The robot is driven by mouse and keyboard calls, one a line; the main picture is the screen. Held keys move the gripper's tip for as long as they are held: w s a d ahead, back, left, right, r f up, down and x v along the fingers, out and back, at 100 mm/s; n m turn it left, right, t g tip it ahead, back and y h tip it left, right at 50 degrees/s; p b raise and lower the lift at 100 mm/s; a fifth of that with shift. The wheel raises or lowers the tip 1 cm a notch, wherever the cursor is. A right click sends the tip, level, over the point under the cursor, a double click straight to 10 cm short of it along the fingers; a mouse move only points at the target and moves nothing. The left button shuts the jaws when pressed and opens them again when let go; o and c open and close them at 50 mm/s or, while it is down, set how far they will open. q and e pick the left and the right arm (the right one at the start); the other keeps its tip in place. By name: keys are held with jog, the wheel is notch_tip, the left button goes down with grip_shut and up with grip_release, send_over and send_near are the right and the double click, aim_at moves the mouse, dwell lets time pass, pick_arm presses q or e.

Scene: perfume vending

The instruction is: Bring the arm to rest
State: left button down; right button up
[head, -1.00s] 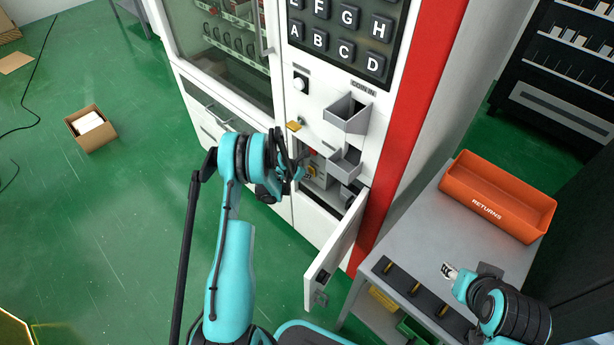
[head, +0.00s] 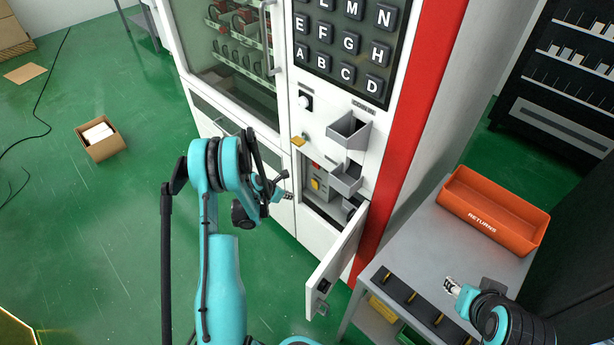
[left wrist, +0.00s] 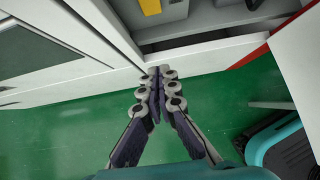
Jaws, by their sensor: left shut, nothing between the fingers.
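My left gripper (head: 284,186) is in front of the white vending machine (head: 312,228), left of its open compartment (head: 322,186). In the left wrist view my left gripper (left wrist: 160,72) has its fingertips together with nothing between them, over green floor and below the machine's lower edge. The compartment's small white door (head: 337,262) hangs open toward me. Inside are a yellow part and a small red part. My right gripper (head: 450,284) is over the grey table at the right; its fingers are too small to judge.
An orange RETURNS bin (head: 492,210) stands on the grey table (head: 420,250), with a black strip of brass-coloured pieces (head: 408,298) at its front edge. A cardboard box (head: 101,140) is on the floor at left. Green floor between box and machine is clear.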

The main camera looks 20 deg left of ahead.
pick_arm(q)
jog(key=s+d+r+m, duration=0.2)
jog(key=d+r+m, duration=0.25)
jog(key=r, duration=0.35)
jog(key=s+d+r+m+y, duration=0.1)
jog(key=s+d+r+m, duration=0.2)
jog(key=r+m, duration=0.35)
jog(key=s+d+r+m, duration=0.2)
jog(key=d+r+m, duration=0.2)
jog(key=r, duration=0.5)
jog(key=s+d+r+m, duration=0.2)
jog(key=s+m, duration=0.3)
jog(key=s, duration=0.1)
jog(key=s+d+r+m+y, duration=0.1)
jog(key=s+d+r+m, duration=0.1)
jog(key=s+m, duration=0.4)
jog(key=s+d+r+m, duration=0.3)
jog(key=s+d+m, duration=0.1)
jog(key=s+m, duration=0.2)
jog(key=shift+s+d+y, duration=0.25)
jog(key=shift+s+y, duration=0.05)
jog(key=shift+s, duration=0.4)
dwell(3.1)
